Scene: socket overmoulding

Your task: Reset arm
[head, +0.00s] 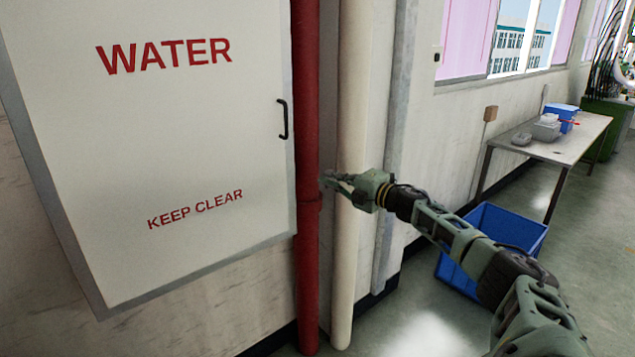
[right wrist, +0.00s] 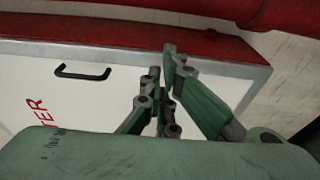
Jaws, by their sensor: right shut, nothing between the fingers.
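My right arm reaches in from the lower right of the head view. Its gripper (head: 332,181) is shut and empty, in front of the red pipe and the cream pipe. In the right wrist view the right gripper's fingers (right wrist: 168,98) are drawn together with nothing held. Beyond them lies the white cabinet (right wrist: 90,98) with its black handle (right wrist: 83,72). In the head view the cabinet (head: 175,130) is closed and reads WATER and KEEP CLEAR. I cannot tell whether the gripper touches a pipe. My left gripper is in neither view.
The red pipe (head: 306,250) and cream pipe (head: 343,260) run vertically beside the cabinet. A blue bin (head: 520,228) stands on the floor behind my right arm. A table (head: 585,143) with small containers stands at the right along the wall. Open floor lies at the lower right.

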